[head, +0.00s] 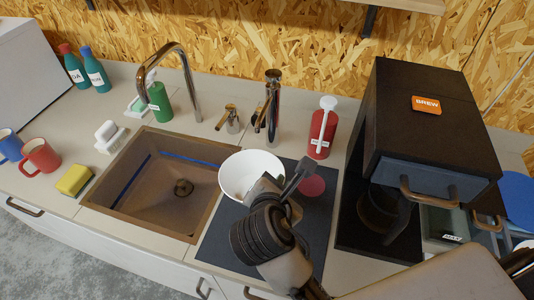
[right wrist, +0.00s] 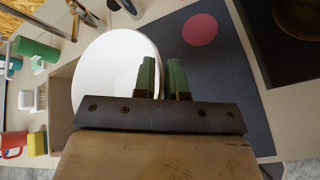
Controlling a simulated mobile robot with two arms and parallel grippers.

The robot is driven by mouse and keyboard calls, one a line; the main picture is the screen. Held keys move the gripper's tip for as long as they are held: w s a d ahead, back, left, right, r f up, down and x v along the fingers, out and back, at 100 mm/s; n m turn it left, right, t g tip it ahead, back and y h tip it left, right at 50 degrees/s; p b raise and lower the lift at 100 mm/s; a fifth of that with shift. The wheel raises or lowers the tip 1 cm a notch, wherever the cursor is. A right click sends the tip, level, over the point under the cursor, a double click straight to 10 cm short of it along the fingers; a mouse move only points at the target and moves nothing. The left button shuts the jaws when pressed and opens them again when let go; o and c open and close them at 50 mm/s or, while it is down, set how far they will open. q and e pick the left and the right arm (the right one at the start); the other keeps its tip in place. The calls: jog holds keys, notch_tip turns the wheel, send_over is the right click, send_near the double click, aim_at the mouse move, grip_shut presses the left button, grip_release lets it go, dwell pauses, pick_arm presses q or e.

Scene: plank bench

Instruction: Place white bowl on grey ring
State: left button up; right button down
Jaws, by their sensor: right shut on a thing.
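The white bowl (head: 250,170) is at the right edge of the sink, over the rim and the dark mat. It also shows large in the right wrist view (right wrist: 112,70). My right gripper (head: 281,182) is at the bowl's right side, its green-tipped fingers (right wrist: 164,78) at the bowl's rim in the right wrist view. It is shut on the bowl. I cannot tell whether the bowl hangs clear of the surface. I cannot make out a grey ring in either view. My left gripper is not in view.
The sink (head: 165,188) lies left of the dark mat (head: 318,215), which bears a red disc (head: 312,187). A red pump bottle (head: 322,128) and a tap (head: 272,100) stand behind. A black coffee machine (head: 420,130) stands right. Mugs (head: 40,157) and a sponge (head: 74,180) are left.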

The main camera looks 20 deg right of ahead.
jog(key=shift+w+r, duration=0.25)
jog(key=x, duration=0.4)
jog(key=shift+w+a+f, duration=0.1)
jog(key=shift+w+a, duration=0.05)
jog(key=shift+w, duration=0.1)
jog(key=w+d+f, duration=0.1)
jog(key=w+f, duration=0.3)
jog(key=w+d+f+p, duration=0.1)
jog(key=w+f, duration=0.1)
jog(key=f, duration=0.1)
jog(key=shift+w+d+f, duration=0.1)
jog(key=shift+w+d, duration=0.1)
jog(key=shift+d, duration=0.15)
jog(key=shift+f, duration=0.4)
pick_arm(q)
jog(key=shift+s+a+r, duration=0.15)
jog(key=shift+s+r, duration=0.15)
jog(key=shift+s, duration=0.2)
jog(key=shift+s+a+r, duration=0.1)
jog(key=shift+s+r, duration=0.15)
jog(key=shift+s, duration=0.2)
pick_arm(e)
jog(key=shift+f, duration=0.15)
jog(key=c, duration=1.2)
grip_release()
jog(key=shift+f, duration=0.1)
